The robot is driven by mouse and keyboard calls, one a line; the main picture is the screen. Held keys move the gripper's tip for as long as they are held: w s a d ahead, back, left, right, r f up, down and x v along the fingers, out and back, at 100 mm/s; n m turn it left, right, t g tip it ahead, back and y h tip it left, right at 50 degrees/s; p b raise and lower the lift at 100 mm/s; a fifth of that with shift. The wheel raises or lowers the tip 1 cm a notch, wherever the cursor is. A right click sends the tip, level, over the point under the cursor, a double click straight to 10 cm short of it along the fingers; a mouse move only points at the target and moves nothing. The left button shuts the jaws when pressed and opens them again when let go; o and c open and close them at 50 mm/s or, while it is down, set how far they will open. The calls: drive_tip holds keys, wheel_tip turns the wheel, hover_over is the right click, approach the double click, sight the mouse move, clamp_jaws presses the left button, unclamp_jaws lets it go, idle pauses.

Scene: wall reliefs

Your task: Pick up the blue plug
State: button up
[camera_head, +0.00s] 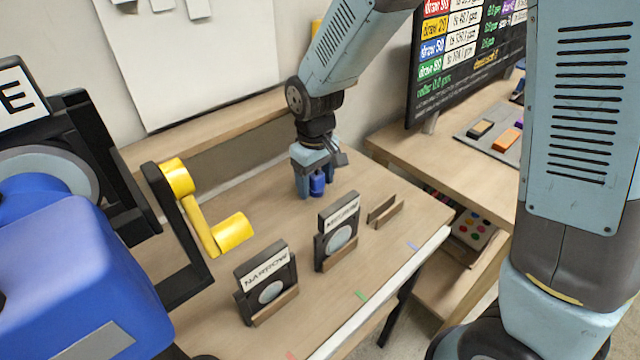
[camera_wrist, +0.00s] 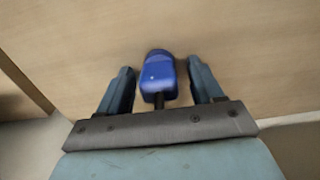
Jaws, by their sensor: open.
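The blue plug (camera_head: 317,184) stands on the wooden table, towards its back. My gripper (camera_head: 316,188) is lowered over it from above, with its light blue fingers on either side. In the wrist view the plug (camera_wrist: 158,78) lies between the two fingers of my gripper (camera_wrist: 160,85), with a visible gap on each side. The fingers are open and do not appear to touch it. A dark stem shows at the plug's near end, by the gripper's palm.
A black plate labelled NARROW (camera_head: 267,284) and a similar labelled plate (camera_head: 338,232) stand in wooden holders nearer the front. An empty wooden holder (camera_head: 385,212) is to their right. A blue machine with a yellow crank (camera_head: 232,232) is at left. A screen (camera_head: 468,50) stands at right.

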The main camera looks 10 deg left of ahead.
drive_tip(key=shift+f, duration=0.3)
drive_tip(key=shift+c, duration=0.2)
drive_tip(key=c, duration=1)
drive_tip(key=shift+r, duration=0.1)
wheel_tip(320, 180, up, 28)
drive_tip(key=shift+f, duration=0.1)
